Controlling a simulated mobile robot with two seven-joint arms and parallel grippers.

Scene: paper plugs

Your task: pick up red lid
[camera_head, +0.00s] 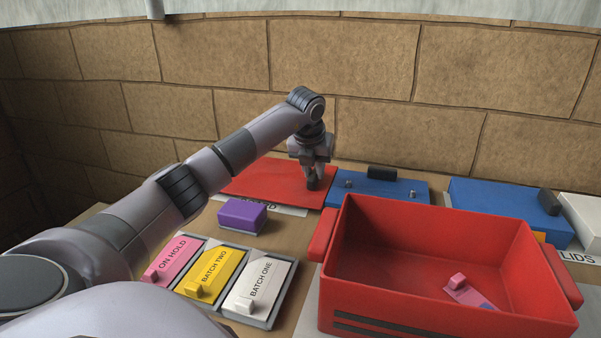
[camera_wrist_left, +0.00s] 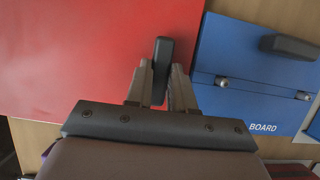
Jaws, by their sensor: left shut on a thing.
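The red lid (camera_head: 262,183) is a flat red panel at the back of the table, left of a blue panel. It fills the left of the left wrist view (camera_wrist_left: 75,55). My left gripper (camera_head: 313,180) is over the lid's right part, pointing down. In the left wrist view its fingers (camera_wrist_left: 161,88) are shut on the lid's dark upright handle (camera_wrist_left: 162,60). I cannot tell whether the lid is lifted off what lies under it. My right gripper is not in view.
A blue panel (camera_head: 382,192) with a dark handle is just right of the lid. A red crate (camera_head: 430,292) holds a pink piece (camera_head: 468,292). A purple block (camera_head: 242,216) and a tray of pink, yellow and white labelled plates (camera_head: 262,320) stand in front. A brick wall is behind.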

